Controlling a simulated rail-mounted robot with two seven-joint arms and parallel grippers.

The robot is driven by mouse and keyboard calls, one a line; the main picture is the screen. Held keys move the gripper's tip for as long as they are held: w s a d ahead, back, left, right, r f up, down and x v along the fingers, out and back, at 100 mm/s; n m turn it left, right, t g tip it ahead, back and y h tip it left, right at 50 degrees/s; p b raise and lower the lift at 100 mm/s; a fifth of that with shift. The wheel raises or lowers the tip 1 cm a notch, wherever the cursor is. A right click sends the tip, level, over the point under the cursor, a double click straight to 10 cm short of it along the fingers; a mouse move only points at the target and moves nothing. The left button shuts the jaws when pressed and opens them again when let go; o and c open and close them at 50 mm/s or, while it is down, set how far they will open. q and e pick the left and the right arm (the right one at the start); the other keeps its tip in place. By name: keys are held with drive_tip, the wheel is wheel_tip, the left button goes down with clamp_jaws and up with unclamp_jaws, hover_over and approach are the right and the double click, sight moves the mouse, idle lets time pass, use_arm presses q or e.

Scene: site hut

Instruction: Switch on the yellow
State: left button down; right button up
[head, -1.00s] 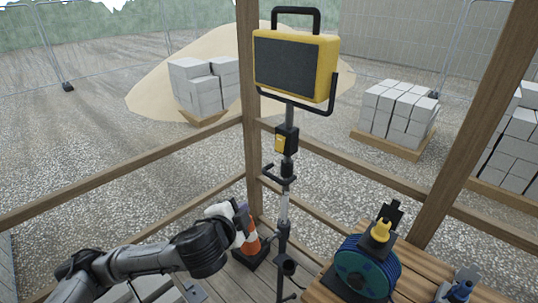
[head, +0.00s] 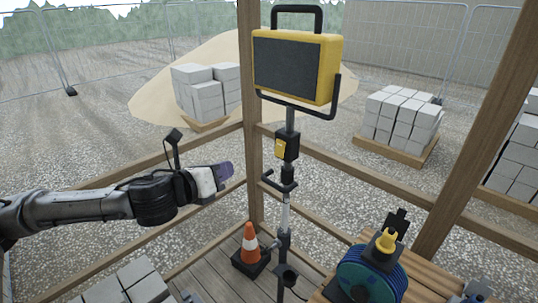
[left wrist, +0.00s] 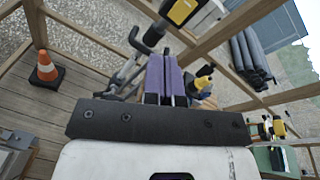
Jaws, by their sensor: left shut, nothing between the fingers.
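A yellow floodlight (head: 297,65) with a dark front panel sits on top of an upright pole stand (head: 285,215). Below it, a small black box with a yellow face (head: 280,148) is fixed to the pole. My left gripper (head: 226,172) is shut and empty, left of the pole and a little lower than the box, apart from both in the head view. In the left wrist view its purple fingers (left wrist: 166,78) are together, and a yellow-faced black box (left wrist: 181,10) shows at the top edge, beyond them. My right gripper is not in view.
A crank handle (head: 280,184) sticks out from the pole below the box. Wooden rails and a post (head: 250,110) stand behind. A traffic cone (head: 250,245) stands on the deck. A blue cable reel (head: 370,275) with a yellow plug is on the wooden table at right.

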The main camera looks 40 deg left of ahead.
use_arm(q)
drive_tip(key=shift+d+r+m+h, duration=0.1)
drive_tip(key=shift+d+m+h, duration=0.15)
drive_tip(key=shift+m, duration=0.75)
drive_tip(key=shift+d+f+m+h, duration=0.1)
drive_tip(key=shift+d+m+h, duration=0.15)
drive_tip(key=shift+m, duration=0.75)
drive_tip(key=shift+d+r+m+h, duration=0.1)
drive_tip(key=shift+d+m+h, duration=0.15)
drive_tip(key=shift+m, duration=0.75)
drive_tip(key=shift+y, duration=0.25)
drive_tip(key=p, duration=0.5)
approach(277, 153)
drive_tip(key=w, duration=0.5)
drive_tip(key=shift+w+d+f, duration=0.15)
drive_tip(key=shift+w+f, duration=0.25)
drive_tip(key=shift+w+f+p, duration=0.2)
drive_tip(key=shift+w+p, duration=0.2)
drive_tip(key=shift+w, duration=0.4)
